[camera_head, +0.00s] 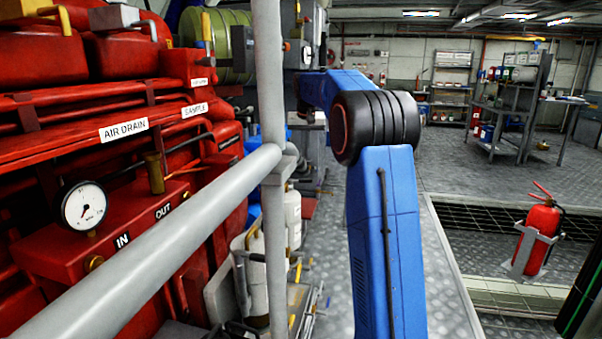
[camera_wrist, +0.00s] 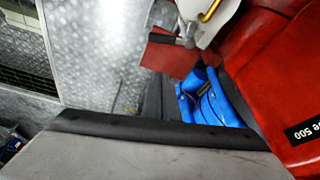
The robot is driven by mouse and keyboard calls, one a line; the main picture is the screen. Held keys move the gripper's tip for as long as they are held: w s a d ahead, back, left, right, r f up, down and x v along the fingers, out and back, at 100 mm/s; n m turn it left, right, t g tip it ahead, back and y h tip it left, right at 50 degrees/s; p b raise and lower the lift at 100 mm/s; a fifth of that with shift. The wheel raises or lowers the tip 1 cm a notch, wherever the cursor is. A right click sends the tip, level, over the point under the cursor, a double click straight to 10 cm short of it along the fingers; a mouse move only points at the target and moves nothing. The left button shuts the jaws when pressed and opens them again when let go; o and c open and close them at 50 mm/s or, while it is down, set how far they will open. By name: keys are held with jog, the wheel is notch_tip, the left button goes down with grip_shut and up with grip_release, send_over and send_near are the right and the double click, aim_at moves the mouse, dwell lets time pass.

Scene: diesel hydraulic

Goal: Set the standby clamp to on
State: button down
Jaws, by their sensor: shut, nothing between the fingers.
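I cannot make out a thing clearly readable as the standby clamp in either view. In the head view my blue arm reaches forward and to the left, toward the far part of the red machine (camera_head: 60,240). Its far end lies by a grey unit with small round fittings (camera_head: 306,54), just right of the upright grey post. My gripper there is small and dark, shut with nothing held, and its fingertips are not clearly seen. In the wrist view a large grey block with a black edge (camera_wrist: 150,150) fills the bottom; I cannot tell what it is.
A grey upright post (camera_head: 268,80) and a sloping handrail (camera_head: 170,235) stand close in front of the machine. A pressure gauge (camera_head: 84,206) sits on it at left. A fire extinguisher (camera_head: 541,235) stands at right. The wrist view shows a blue object (camera_wrist: 215,103) beside red machinery (camera_wrist: 275,75).

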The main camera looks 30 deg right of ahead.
aim_at(306, 179)
notch_tip(306, 179, down, 9)
jog(key=shift+s, duration=0.15)
dwell(0.9)
jog(key=shift+s, duration=0.1)
jog(key=shift+s+a, duration=0.3)
jog(key=shift+s, duration=0.4)
